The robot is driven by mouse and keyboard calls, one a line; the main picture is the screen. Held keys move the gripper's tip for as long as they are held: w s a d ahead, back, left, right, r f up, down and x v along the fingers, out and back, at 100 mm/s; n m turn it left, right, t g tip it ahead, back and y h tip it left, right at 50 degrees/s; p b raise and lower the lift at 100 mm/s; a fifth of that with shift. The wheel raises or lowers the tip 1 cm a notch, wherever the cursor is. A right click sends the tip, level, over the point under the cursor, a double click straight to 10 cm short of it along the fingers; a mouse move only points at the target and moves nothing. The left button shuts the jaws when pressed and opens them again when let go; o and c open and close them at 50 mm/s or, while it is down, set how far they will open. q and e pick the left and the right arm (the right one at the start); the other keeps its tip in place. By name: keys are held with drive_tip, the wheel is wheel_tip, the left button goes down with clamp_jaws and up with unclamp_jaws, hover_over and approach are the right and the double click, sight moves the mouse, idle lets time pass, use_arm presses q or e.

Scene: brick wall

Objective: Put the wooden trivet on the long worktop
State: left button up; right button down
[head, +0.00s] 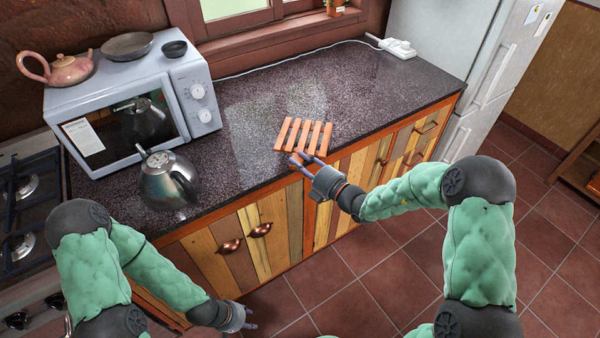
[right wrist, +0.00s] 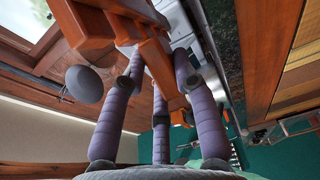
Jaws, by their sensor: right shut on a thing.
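The wooden trivet (head: 304,134), a set of orange-brown slats, shows in the head view over the front part of the dark speckled long worktop (head: 345,85). In the right wrist view the trivet (right wrist: 154,62) is between the purple fingers. My right gripper (head: 308,160) is shut on the trivet's near edge, at the worktop's front edge. I cannot tell whether the trivet touches the worktop or hangs just above it. My left gripper (head: 250,319) is low in front of the cabinets, its small visible fingertips apart and nothing between them.
A metal kettle (head: 168,180) stands on the worktop left of the trivet, before a microwave (head: 135,110) that bears a teapot (head: 62,69) and bowls. A white power strip (head: 398,48) lies at the back right. The worktop behind and right of the trivet is clear.

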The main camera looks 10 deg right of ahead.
drive_tip(key=f+b, duration=0.2)
drive_tip(key=f, duration=0.1)
drive_tip(key=shift+w+a+f, duration=0.15)
drive_tip(key=shift+w+f, duration=0.05)
drive_tip(key=shift+f, duration=0.1)
drive_tip(key=shift+f, duration=0.15)
drive_tip(key=c, duration=1)
unclamp_jaws()
drive_tip(key=shift+o, duration=0.2)
